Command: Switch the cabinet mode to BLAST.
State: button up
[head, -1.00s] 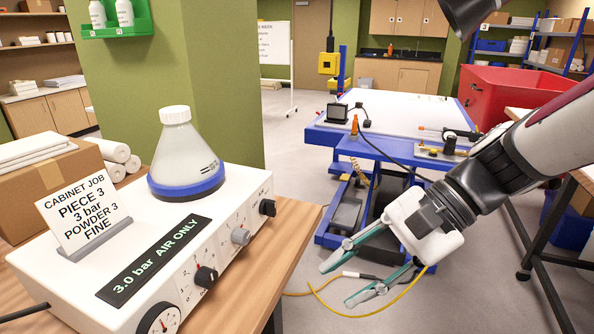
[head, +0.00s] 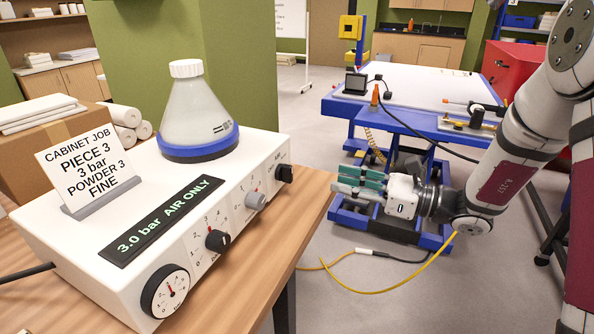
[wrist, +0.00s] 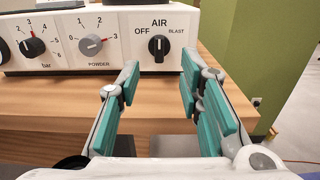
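The white control box (head: 100,262) sits on the wooden bench. Its black mode knob (head: 284,173) is at the right end of the front panel. In the wrist view this knob (wrist: 159,47) sits below AIR, between OFF and BLAST, and its pointer looks upright. The display (head: 160,220) reads "3.0 bar AIR ONLY". My gripper (head: 338,183) is right of the box, pointing at the panel, apart from the knob. In the wrist view my gripper (wrist: 158,82) has its teal fingers spread with nothing between them, the knob ahead between the tips.
A grey powder knob (head: 255,200), a black bar knob (head: 217,240) and a gauge (head: 166,290) share the panel. A flask (head: 198,115) and job card (head: 88,165) stand on top. The bench edge (wrist: 130,122) lies below the fingers.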

aim_at(292, 169)
jog(key=x, duration=1.1)
jog(key=shift+a, duration=0.25)
grip_shut()
